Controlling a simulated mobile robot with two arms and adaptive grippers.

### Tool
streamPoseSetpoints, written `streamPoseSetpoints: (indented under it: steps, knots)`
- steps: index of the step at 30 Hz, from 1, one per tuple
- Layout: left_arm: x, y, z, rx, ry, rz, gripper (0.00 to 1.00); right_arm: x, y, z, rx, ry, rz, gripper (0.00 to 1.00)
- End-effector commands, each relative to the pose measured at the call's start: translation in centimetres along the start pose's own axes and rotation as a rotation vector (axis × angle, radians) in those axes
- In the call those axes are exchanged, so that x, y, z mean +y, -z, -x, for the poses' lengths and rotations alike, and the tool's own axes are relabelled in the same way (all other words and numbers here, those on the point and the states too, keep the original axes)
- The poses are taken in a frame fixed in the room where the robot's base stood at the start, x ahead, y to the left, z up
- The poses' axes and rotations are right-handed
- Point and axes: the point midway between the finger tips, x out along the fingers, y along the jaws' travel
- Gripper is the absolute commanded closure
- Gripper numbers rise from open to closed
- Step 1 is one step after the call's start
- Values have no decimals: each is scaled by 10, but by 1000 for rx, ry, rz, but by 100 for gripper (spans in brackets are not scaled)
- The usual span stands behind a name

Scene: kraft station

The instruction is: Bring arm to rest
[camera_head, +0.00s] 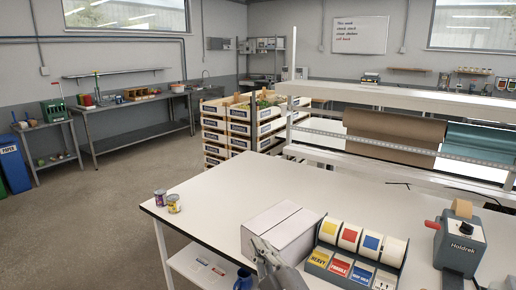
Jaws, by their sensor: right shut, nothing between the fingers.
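My right gripper (262,246) reaches up from the bottom middle of the head view. Its fingers are together and nothing shows between them. It overlaps the front of a closed pale carton (290,219) in the picture; I cannot tell whether it touches it. The carton rests on the white packing table (220,192). My left gripper is not in view.
Right of the gripper stands a label holder (335,265) with several rolls. A tape dispenser (461,240) is at the right. Two small cans (174,203) stand at the table's left edge. The table's left middle is clear.

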Motion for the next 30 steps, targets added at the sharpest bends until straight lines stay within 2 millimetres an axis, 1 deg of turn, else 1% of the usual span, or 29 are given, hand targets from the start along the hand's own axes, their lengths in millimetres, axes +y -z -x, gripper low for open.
streamPoseSetpoints:
  steps: [1, 2, 3, 5, 6, 8, 9, 10, 11, 12, 14, 15, 17, 18, 24, 26, 27, 30]
  knots:
    - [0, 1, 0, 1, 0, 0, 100, -5, -29, 20, -118, 12, -86, 100]
    - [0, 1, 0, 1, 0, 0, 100, -7, -46, 32, -190, 19, -135, 100]
    - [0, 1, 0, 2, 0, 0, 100, -12, -68, 50, -286, 31, -197, 100]
    - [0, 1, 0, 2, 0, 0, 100, -21, -98, 82, -428, 54, -288, 100]
    - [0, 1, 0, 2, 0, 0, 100, -29, -117, 105, -524, 74, -345, 100]
    - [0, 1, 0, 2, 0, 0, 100, -41, -140, 143, -663, 106, -427, 100]
    - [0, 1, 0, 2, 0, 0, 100, -49, -153, 169, -752, 130, -476, 100]
    - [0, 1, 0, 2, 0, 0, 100, -55, -160, 188, -814, 148, -510, 100]
    - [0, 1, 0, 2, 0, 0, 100, -61, -166, 206, -871, 167, -541, 100]
    - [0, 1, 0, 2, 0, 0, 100, -68, -172, 230, -943, 190, -578, 100]
    - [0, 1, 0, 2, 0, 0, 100, -76, -177, 261, -1035, 222, -624, 100]
    - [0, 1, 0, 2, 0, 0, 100, -81, -179, 280, -1089, 243, -650, 100]
    - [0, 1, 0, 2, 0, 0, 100, -87, -180, 306, -1164, 273, -684, 100]
    - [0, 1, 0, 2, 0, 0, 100, -91, -179, 323, -1209, 292, -704, 100]
    - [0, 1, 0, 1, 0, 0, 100, -103, -169, 396, -1407, 382, -784, 100]
    - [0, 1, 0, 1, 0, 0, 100, -104, -164, 416, -1461, 408, -804, 100]
    - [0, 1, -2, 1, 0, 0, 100, -113, -173, 413, -1461, 411, -803, 100]
    - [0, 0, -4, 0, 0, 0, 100, -131, -190, 411, -1466, 415, -800, 100]
